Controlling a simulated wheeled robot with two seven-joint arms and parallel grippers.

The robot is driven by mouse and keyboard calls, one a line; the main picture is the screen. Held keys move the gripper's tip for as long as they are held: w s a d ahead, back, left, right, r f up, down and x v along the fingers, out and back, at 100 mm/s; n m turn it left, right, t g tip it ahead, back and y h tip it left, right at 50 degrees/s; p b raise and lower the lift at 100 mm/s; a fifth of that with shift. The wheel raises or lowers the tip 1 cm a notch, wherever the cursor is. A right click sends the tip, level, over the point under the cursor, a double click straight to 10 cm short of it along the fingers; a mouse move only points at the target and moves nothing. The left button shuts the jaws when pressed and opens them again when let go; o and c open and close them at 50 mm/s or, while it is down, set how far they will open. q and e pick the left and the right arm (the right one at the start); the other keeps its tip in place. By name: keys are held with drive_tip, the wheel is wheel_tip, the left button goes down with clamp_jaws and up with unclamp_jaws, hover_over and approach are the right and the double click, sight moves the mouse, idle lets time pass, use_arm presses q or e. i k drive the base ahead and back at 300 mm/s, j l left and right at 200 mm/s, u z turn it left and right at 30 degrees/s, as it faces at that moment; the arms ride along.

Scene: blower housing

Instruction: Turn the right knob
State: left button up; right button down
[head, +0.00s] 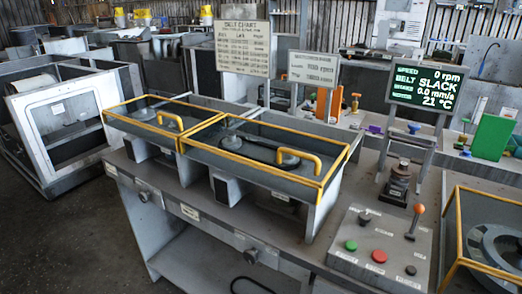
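Two dark grey round knobs stick out of the front face of the grey bench (200,228). The left knob (143,197) is below the left guard, and the right knob (250,256) is further right, near the front corner. Two yellow-framed guards, the left guard (150,112) and the right guard (262,150), are shut over belts and pulleys. The display (424,88) reads 0 rpm, BELT SLACK, 0.0 mm/s and 21 °C. Neither of my grippers is in view.
A control panel (345,262) at the right has a green button (351,245), a red button (379,256), small black controls and an orange-tipped lever (415,220). A yellow-edged housing (490,240) stands at far right. The floor (60,240) at front left is clear.

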sight(250, 256)
drive_tip(key=z, duration=0.5)
drive_tip(key=j+z, duration=0.35)
drive_tip(key=i+j+z, duration=0.1)
drive_tip(key=j+z, duration=0.4)
drive_tip(key=z, duration=0.15)
drive_tip(key=j+z, duration=0.1)
drive_tip(key=j, duration=0.3)
drive_tip(key=k+j, duration=0.15)
drive_tip(key=j, duration=0.25)
drive_tip(key=k+j+z, duration=0.15)
drive_tip(key=j, duration=0.7)
drive_tip(key=z, duration=0.05)
